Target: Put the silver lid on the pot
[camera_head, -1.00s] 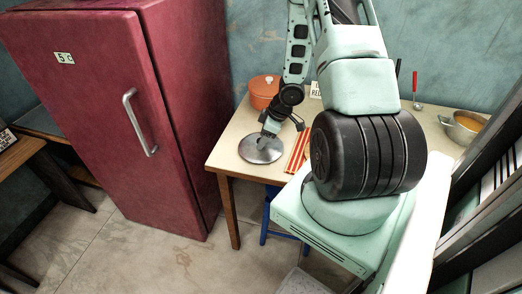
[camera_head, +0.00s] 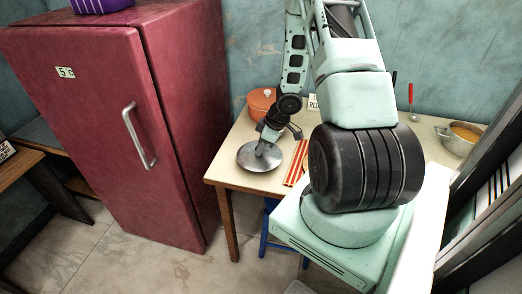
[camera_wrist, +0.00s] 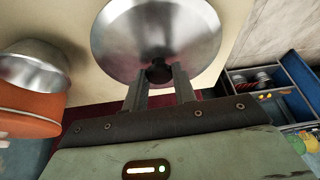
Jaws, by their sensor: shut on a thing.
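The silver lid (camera_head: 248,158) is a round, shiny disc at the left end of the table, near its front edge. My gripper (camera_head: 264,145) is shut on its dark knob, which shows between the two fingers in the wrist view (camera_wrist: 158,74). The lid (camera_wrist: 150,28) looks slightly tilted; whether its rim clears the tabletop is hard to tell. A silver pot (camera_head: 459,140) with orange contents stands at the table's far right.
A red-and-cream striped cloth (camera_head: 297,163) lies right of the lid. A small sign (camera_head: 313,102) and a red-handled utensil (camera_head: 411,97) are at the back. The red fridge (camera_head: 95,130) stands left of the table (camera_head: 228,178). My arm hides the table's middle.

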